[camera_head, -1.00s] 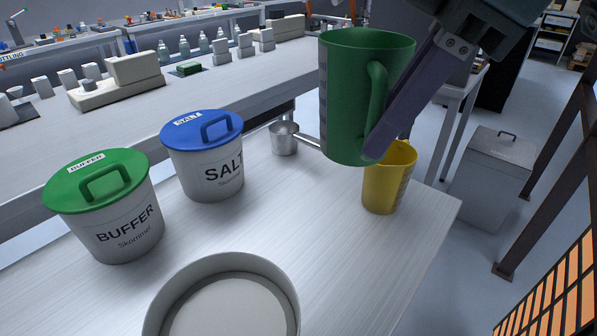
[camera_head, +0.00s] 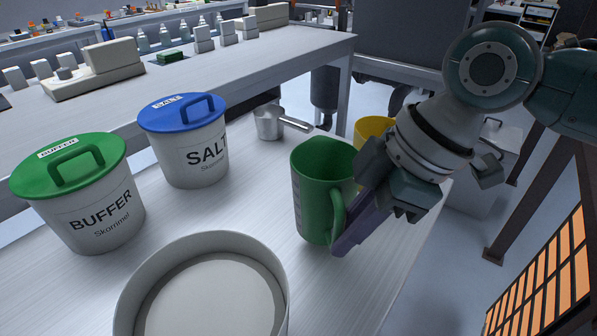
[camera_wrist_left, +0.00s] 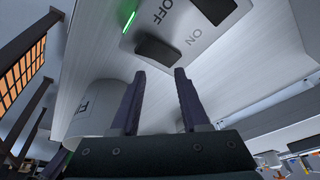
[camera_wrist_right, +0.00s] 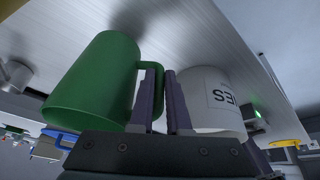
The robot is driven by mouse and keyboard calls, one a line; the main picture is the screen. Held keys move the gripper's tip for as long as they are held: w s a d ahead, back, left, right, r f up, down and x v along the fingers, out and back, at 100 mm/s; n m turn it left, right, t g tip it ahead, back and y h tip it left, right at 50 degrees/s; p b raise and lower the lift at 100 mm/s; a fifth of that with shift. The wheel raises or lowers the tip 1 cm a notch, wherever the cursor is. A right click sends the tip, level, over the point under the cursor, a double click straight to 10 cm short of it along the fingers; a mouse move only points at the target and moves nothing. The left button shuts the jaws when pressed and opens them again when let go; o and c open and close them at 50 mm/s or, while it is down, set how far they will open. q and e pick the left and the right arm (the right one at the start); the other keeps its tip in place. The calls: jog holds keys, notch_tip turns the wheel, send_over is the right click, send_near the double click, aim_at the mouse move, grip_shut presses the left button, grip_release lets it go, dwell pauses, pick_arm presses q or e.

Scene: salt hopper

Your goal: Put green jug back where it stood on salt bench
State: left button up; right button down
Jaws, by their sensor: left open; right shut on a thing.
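The green jug (camera_head: 311,192) is upright over the right part of the pale salt bench (camera_head: 250,205). Its base is at or just above the top; I cannot tell if it touches. My right gripper (camera_head: 343,242) is shut on its handle, which also shows between the fingers in the right wrist view (camera_wrist_right: 154,72). A yellow jug (camera_head: 371,130) stands just behind, partly hidden by the green jug and my right arm. My left gripper (camera_wrist_left: 160,75) is open and empty in the left wrist view, below a white housing with an ON/OFF switch (camera_wrist_left: 157,50).
The blue-lidded SALT tub (camera_head: 190,150) and green-lidded BUFFER tub (camera_head: 95,215) stand to the left. A metal scoop (camera_head: 268,122) lies behind the jug. A large open round white container (camera_head: 128,305) is in the front. Bare bench lies between it and the jug.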

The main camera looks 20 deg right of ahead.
pick_arm(q)
jog(key=shift+f+b, duration=0.3)
jog(key=shift+f, duration=0.1)
pick_arm(e)
notch_tip(320, 180, down, 4)
jog(key=shift+s+r, duration=0.1)
jog(key=shift+r, duration=0.15)
pick_arm(q)
jog(key=shift+d, duration=0.1)
jog(key=shift+f, duration=0.1)
pick_arm(e)
jog(key=shift+f, duration=0.15)
jog(key=c, duration=0.9)
grip_release()
